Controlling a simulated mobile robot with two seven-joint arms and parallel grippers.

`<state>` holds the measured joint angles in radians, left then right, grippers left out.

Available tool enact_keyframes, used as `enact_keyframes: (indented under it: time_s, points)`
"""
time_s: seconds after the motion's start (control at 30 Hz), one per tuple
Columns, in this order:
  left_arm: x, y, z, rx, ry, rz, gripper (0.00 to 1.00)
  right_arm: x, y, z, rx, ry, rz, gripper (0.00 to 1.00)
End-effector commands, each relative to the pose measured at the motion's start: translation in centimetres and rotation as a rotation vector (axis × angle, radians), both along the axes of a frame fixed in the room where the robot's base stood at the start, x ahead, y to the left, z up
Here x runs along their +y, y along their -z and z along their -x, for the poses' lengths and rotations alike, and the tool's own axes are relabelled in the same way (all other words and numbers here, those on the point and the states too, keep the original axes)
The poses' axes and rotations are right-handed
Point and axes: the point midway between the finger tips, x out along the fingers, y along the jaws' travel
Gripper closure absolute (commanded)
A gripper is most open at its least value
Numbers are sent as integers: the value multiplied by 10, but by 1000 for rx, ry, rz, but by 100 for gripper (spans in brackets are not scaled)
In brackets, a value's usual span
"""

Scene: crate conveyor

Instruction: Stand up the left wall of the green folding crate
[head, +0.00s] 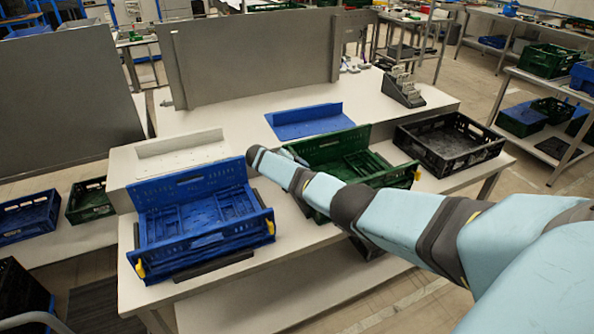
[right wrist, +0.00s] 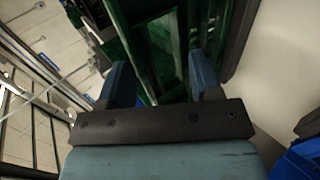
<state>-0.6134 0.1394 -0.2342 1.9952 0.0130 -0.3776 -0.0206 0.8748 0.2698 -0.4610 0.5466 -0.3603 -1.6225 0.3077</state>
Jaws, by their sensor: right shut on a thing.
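The green folding crate (head: 335,147) sits on the white table, right of centre in the head view, with its back wall standing. Folded panels lie inside it, and a yellow latch shows at its right front corner. My right arm crosses in front of it and hides its left side. In the right wrist view, my right gripper (right wrist: 160,82) has dark green crate parts (right wrist: 158,45) between its two blue fingers. It is shut on the crate's left wall; the exact contact is dark and partly hidden. My left gripper is out of view.
A blue folding crate (head: 188,182) with its back wall up stands to the left. A black crate (head: 480,160) stands to the right. A blue panel (head: 310,122) lies behind the green crate, and a grey stand (head: 403,87) is at the back right.

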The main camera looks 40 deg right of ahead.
Motion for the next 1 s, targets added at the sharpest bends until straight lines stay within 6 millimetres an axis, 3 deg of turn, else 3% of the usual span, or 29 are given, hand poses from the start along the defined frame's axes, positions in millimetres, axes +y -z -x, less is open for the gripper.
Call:
enact_keyframes:
  time_s: [0.27,0.73,1.0]
  points:
    - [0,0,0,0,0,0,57,7,0,1,6,0,-5,51]
    - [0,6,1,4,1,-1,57,83,-63,-18,-3,-2,1,51]
    - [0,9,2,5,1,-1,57,107,-84,-23,-1,0,1,51]
